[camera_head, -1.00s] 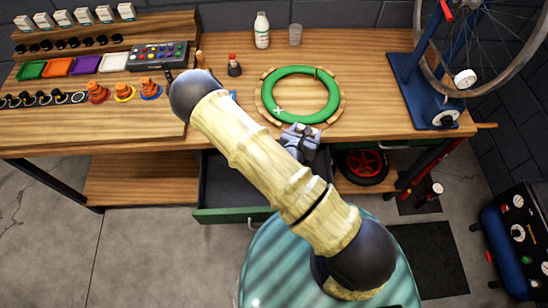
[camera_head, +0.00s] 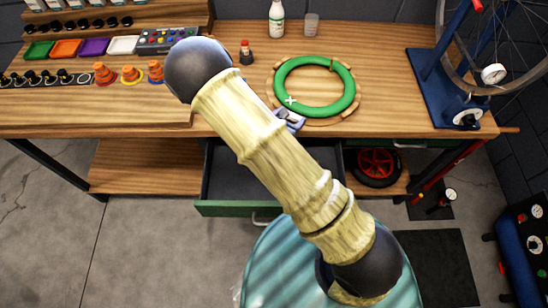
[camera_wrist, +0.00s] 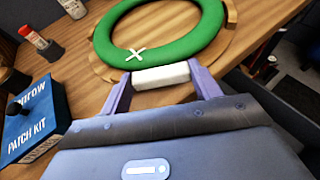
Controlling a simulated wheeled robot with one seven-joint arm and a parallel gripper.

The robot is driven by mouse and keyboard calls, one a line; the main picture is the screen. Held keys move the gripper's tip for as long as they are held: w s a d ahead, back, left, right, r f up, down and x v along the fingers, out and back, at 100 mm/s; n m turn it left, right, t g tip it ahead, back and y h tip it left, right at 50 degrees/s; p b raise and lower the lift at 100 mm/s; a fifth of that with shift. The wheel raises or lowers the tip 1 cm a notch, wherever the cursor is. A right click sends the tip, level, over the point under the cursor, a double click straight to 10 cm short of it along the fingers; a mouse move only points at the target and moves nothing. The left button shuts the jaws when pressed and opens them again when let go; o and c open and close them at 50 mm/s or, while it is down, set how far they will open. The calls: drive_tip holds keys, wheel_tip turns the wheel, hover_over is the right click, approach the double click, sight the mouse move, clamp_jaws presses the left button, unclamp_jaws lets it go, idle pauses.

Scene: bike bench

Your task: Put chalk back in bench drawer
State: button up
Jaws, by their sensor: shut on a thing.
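My gripper (camera_wrist: 161,80) is shut on a white block, the chalk (camera_wrist: 160,75), in the wrist view. The chalk lies across between the two purple fingers, in front of the near edge of the green ring. In the head view my gripper (camera_head: 289,118) is mostly hidden behind my arm, over the bench's front edge, and the chalk cannot be made out. The green-fronted bench drawer (camera_head: 238,209) stands open below the bench top, left of my arm. The part of its dark inside that shows looks empty; my arm hides the rest.
A green ring (camera_head: 343,100) with a white cross mark lies in a wooden round on the bench. A blue patch kit box (camera_wrist: 35,118) is left of my gripper. A wheel stand (camera_head: 440,90) is at right. A lower shelf (camera_head: 145,167) is left of the drawer.

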drive_tip(key=s+a+f+m+g+h+b, duration=0.15)
drive_tip(key=s+a+b, duration=0.25)
drive_tip(key=a, duration=0.4)
drive_tip(key=s+a+f+m+g+h+b, duration=0.1)
drive_tip(key=s+a+f+b, duration=0.1)
drive_tip(key=s+a+b, duration=0.45)
wheel_tip(320, 180, down, 7)
drive_tip(key=w+a+b, duration=0.1)
drive_tip(key=w, duration=0.1)
drive_tip(key=shift+w+a+b, duration=0.15)
drive_tip(key=shift+a+b, duration=0.05)
drive_tip(key=shift+b, duration=0.1)
drive_tip(key=shift+m, duration=0.25)
drive_tip(key=x, duration=1.1)
drive_tip(key=shift+f, duration=0.35)
